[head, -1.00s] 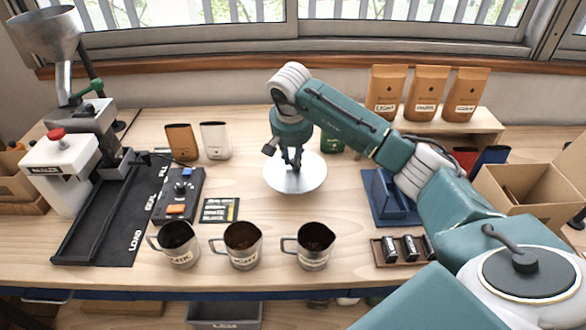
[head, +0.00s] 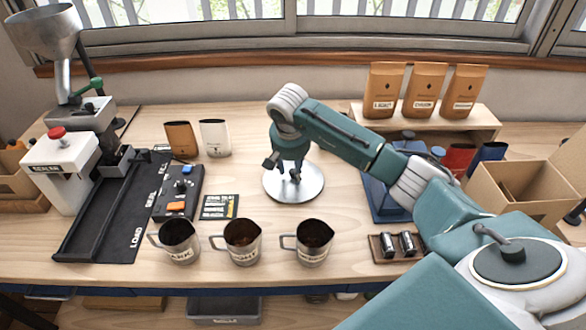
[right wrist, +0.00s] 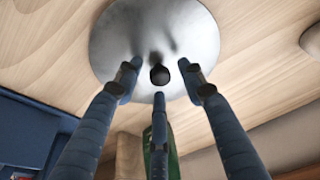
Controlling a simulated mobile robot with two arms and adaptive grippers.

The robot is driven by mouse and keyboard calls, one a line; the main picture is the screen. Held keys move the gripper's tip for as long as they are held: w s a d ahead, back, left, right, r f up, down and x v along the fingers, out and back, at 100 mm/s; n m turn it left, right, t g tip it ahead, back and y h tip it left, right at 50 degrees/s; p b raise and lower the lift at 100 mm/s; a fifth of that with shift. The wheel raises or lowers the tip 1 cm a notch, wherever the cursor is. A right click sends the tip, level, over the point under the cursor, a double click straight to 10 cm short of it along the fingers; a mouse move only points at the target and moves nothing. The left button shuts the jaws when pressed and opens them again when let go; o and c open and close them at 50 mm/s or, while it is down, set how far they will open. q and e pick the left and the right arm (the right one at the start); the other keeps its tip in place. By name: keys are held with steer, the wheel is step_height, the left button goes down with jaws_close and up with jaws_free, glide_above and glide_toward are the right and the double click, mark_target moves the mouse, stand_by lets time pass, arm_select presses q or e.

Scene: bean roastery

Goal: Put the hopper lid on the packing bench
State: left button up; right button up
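The hopper lid (head: 306,190), a round silvery disc with a small black knob, lies flat on the packing bench (head: 345,240) near its middle. My right gripper (head: 286,170) is just above the lid. In the right wrist view its three fingers (right wrist: 158,74) are spread around the black knob (right wrist: 160,75), with gaps showing between them and it. The lid also fills the top middle of the right wrist view (right wrist: 112,45). My left gripper is not in view.
Three metal cups (head: 243,243) stand along the front. A control box (head: 178,192) and a small card (head: 220,207) are left of the lid. A blue stand (head: 383,205) is at right. The sealer with its metal funnel (head: 48,20) stands far left. Bare bench lies around the lid.

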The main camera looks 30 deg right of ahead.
mark_target(291, 187)
steer(key=shift+r, duration=0.1)
steer(key=b+v, duration=0.2)
steer(key=v, duration=1)
